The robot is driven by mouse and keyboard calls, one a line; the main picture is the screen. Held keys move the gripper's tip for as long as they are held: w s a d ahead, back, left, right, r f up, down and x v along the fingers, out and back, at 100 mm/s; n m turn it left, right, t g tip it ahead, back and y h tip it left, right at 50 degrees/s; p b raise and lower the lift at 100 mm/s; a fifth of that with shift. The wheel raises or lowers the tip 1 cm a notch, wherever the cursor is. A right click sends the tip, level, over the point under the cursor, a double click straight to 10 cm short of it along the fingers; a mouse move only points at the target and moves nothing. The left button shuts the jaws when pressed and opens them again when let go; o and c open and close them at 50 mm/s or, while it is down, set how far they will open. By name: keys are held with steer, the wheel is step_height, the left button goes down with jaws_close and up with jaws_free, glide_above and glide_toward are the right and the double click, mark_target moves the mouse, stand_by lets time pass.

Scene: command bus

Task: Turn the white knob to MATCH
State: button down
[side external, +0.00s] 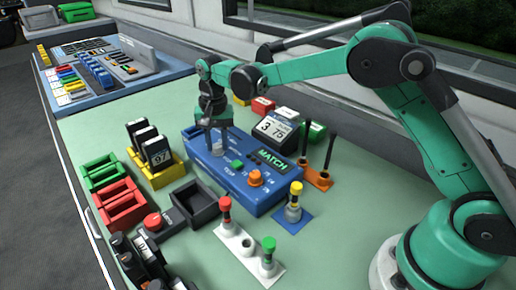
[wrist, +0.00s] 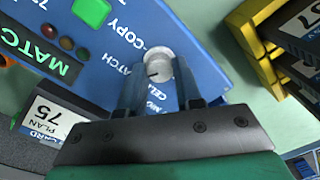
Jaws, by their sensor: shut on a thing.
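The blue panel box (side external: 240,185) stands on the green bench and also fills the upper left of the wrist view (wrist: 115,60). The white knob (wrist: 158,68) is on its face, with a dark mark on its top. Printed labels surround it, among them COPY, MATCH and CELL; their exact alignment with the mark is hard to read. My gripper (wrist: 157,84) is shut on the knob, a finger on each side. In the side view my gripper (side external: 214,138) points down onto the panel's left end. The display (side external: 272,159) reads MATCH in green.
The panel also has a green button (side external: 238,164) and an orange knob (side external: 255,177). A yellow rack (side external: 157,173) with dark cards stands left of it, and a plan-card block (side external: 277,132) behind. Red and green capped pegs stand in front.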

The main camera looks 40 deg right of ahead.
mark_target(218, 145)
steer(key=shift+m, duration=0.4)
steer(key=c, duration=0.6)
jaws_free()
steer(key=shift+r, duration=2.85)
steer(key=shift+s, duration=0.1)
steer(key=s+d+r+n+t, duration=0.35)
steer(key=s+r, duration=0.25)
steer(key=s, duration=0.3)
steer(key=s+d+f+n+t, duration=0.1)
steer(key=s+f+n+t, duration=0.2)
steer(key=s, duration=0.6)
steer(key=shift+d+n, duration=0.3)
steer(key=shift+n, duration=0.35)
